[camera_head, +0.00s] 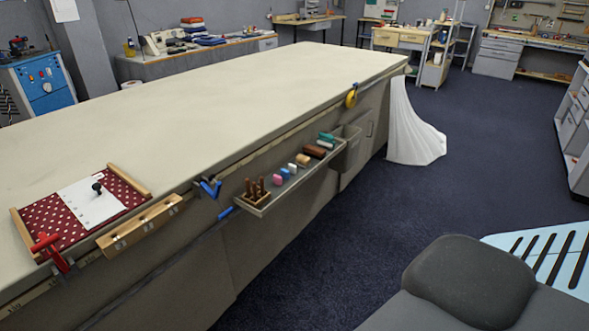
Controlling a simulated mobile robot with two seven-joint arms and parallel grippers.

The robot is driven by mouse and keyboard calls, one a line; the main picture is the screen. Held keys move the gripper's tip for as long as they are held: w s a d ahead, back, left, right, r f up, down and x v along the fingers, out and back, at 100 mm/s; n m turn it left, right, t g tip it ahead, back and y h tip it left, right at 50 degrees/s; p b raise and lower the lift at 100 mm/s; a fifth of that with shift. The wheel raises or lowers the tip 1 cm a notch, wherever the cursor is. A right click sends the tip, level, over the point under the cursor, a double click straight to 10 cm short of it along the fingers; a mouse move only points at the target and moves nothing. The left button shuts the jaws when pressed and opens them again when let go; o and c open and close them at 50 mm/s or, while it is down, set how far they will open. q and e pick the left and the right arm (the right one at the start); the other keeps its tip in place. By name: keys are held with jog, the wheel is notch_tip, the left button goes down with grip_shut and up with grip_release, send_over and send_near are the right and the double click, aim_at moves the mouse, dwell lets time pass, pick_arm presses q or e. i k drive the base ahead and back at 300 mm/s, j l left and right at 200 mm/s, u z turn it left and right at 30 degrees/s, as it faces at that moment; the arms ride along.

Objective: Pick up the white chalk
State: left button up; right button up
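A narrow tray (277,205) hangs along the near side of the long table (215,108). Small blocks lie in a row in it: a pink one (277,179), a blue one (284,174), a white piece (292,168) that looks like the white chalk, and a cream-coloured one (302,159). The white piece lies between the blue and cream ones; it is very small in this view. Neither of my grippers is in view.
Brown wooden pegs (256,191) stand at the tray's near end; brown blocks (314,151) and a teal one (327,138) lie towards its far end. A grey bin (346,150) hangs beyond it. Dark carpet (330,235) beside the table is clear. White cloth (411,130) drapes at the far corner.

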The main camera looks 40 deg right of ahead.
aim_at(293, 168)
jog(key=i+l, duration=0.15)
jog(key=l, duration=0.35)
jog(key=i+l+z, duration=0.15)
jog(key=l, duration=0.4)
jog(key=i+l, duration=0.15)
jog(key=l, duration=0.35)
jog(key=i+l+z, duration=0.1)
jog(key=l, duration=0.4)
jog(key=i+l, duration=0.25)
jog(key=l, duration=0.25)
jog(key=i+l+z, duration=0.15)
jog(key=l, duration=0.3)
jog(key=i+l, duration=0.2)
jog(key=l, duration=0.3)
jog(key=i+l+z, duration=0.1)
jog(key=l, duration=0.35)
jog(key=i, duration=0.6)
